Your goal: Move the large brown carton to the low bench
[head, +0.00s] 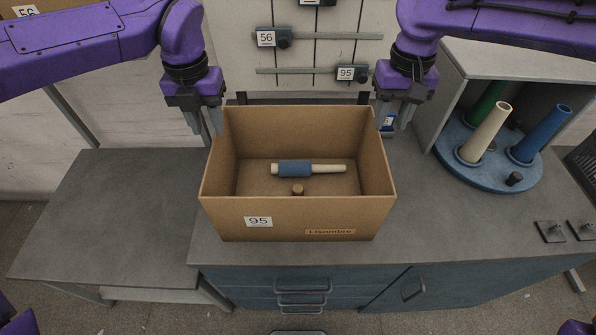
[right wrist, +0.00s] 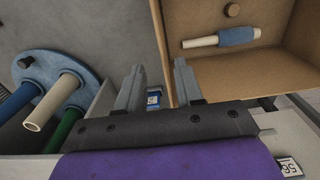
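The large brown carton (head: 290,220), open at the top and labelled 95, stands upright on the grey counter (head: 430,220). Inside lie a cream tube with a blue winding (head: 295,169) and a small brown round piece (head: 298,190). The low bench (head: 100,215) is the bare grey surface to the left, lower than the counter. My left gripper (head: 204,122) is open at the carton's far left corner. My right gripper (head: 395,114) is open at its far right corner. In the right wrist view the carton wall (right wrist: 163,50) shows between the parted fingers (right wrist: 158,88); contact cannot be told.
A blue round holder (head: 480,175) with cream, blue and green tubes stands in a grey cabinet at right. A rack with labels 56 and 95 (head: 320,55) is behind the carton. Drawers (head: 300,290) are below the counter. The low bench top is clear.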

